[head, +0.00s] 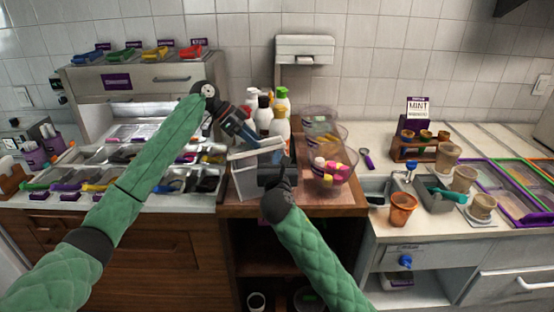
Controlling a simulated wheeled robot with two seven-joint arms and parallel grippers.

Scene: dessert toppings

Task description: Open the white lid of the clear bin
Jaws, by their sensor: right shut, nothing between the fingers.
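The clear bin (245,184) stands on the wooden counter in the middle. Its white lid (258,149) shows as a pale panel at the top of the bin; I cannot tell how far it is raised. My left gripper (242,133) reaches in from the upper left, just above the lid, and its fingers are too small and dark to read. My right gripper (275,172) is shut and empty in front of the bin and hides part of its front and right side. I cannot tell whether either gripper touches the bin or lid.
Several squeeze bottles (280,122) stand behind the bin. Clear round tubs of colourful toppings (331,178) stand close on its right. A topping station with scoops (155,180) lies left. An orange cup (402,209) stands by the sink on the right.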

